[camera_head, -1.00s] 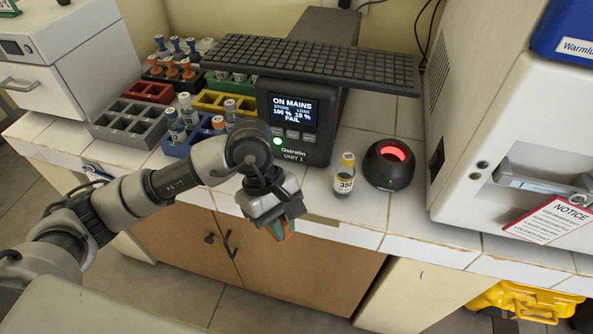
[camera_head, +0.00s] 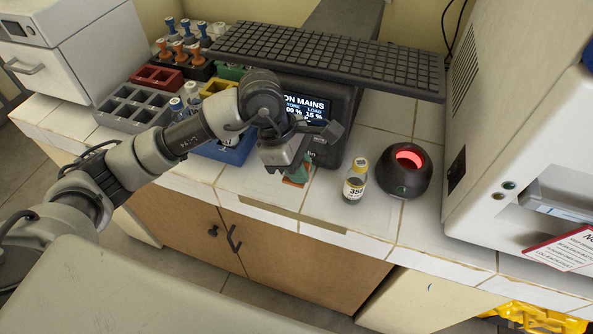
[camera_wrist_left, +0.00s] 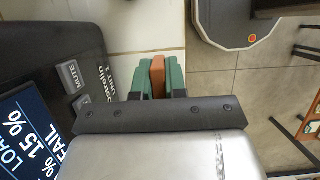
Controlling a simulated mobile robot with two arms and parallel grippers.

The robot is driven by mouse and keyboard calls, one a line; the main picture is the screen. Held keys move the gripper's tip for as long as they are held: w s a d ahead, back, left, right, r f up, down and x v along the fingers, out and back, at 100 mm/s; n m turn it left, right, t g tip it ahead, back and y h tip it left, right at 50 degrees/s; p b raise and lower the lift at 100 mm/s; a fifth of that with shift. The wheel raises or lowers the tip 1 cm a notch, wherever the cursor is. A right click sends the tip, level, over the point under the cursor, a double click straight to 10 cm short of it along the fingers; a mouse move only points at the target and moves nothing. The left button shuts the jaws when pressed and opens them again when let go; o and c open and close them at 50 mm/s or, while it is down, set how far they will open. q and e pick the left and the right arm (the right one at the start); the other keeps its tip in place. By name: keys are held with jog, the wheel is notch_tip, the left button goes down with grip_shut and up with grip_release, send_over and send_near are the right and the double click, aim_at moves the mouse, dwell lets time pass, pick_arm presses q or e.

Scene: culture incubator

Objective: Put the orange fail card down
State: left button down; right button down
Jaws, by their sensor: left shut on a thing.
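My left gripper (camera_head: 297,173) hangs over the white tiled counter, in front of the power unit. It is shut on the orange fail card (camera_wrist_left: 158,77), whose orange edge shows between the two green fingers in the left wrist view. In the head view the card is mostly hidden by the fingers. I cannot tell whether it touches the counter. My right gripper is not in view.
The power unit (camera_head: 345,115) stands behind, under a black grid shelf (camera_head: 330,58). Racks (camera_head: 135,108) sit at the left. Bare tiles lie in front.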

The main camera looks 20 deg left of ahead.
pick_arm(q)
jog(key=shift+w+a+f, duration=0.35)
jog(key=shift+w+f, duration=0.1)
jog(key=shift+w, duration=0.15)
jog(key=shift+w+a+f, duration=0.3)
jog(key=shift+w+f, duration=0.1)
jog(key=shift+w, duration=0.15)
notch_tip(320, 180, down, 4)
jog(key=shift+r+p, duration=0.15)
jog(key=shift+p, duration=0.4)
jog(key=shift+f, duration=0.25)
jog(key=c, duration=1.2)
grip_release()
jog(key=shift+o, duration=0.2)
